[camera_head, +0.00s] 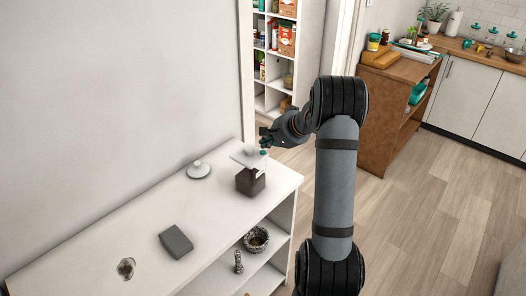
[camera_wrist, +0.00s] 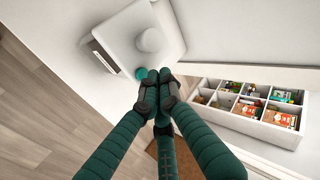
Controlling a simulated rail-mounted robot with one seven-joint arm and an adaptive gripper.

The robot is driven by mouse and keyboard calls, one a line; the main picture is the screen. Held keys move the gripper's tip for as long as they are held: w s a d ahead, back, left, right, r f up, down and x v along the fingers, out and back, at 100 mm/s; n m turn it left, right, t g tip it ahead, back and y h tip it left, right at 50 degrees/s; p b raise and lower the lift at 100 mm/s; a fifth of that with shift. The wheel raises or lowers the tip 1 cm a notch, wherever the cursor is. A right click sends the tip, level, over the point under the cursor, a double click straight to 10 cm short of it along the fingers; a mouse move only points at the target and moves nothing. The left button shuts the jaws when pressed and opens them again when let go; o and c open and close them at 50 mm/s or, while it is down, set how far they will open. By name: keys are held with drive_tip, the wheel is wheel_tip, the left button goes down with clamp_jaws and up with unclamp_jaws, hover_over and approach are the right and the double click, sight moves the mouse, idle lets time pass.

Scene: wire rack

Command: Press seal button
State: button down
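A dark brown container (camera_head: 250,183) stands on the white shelf top near its right end, with a square white lid (camera_head: 240,159). The lid fills the upper middle of the wrist view (camera_wrist: 118,38). It carries a round white knob (camera_wrist: 150,40) and a small round teal button (camera_wrist: 140,73) near one edge. The button also shows in the head view (camera_head: 263,152). My gripper (camera_head: 266,137) is just above the lid's right side. In the wrist view its fingertips (camera_wrist: 157,77) are together and empty, right beside the button. I cannot tell whether they touch it.
A round white lid-like object (camera_head: 198,169), a grey block (camera_head: 176,241) and a small glassy item (camera_head: 126,268) lie on the white shelf top (camera_head: 110,235). A patterned bowl (camera_head: 256,240) is on a lower shelf. A doorway is behind, with pantry shelves (camera_head: 271,103) beyond.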

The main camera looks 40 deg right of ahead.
wheel_tip(320, 180, up, 6)
drive_tip(key=p, duration=0.3)
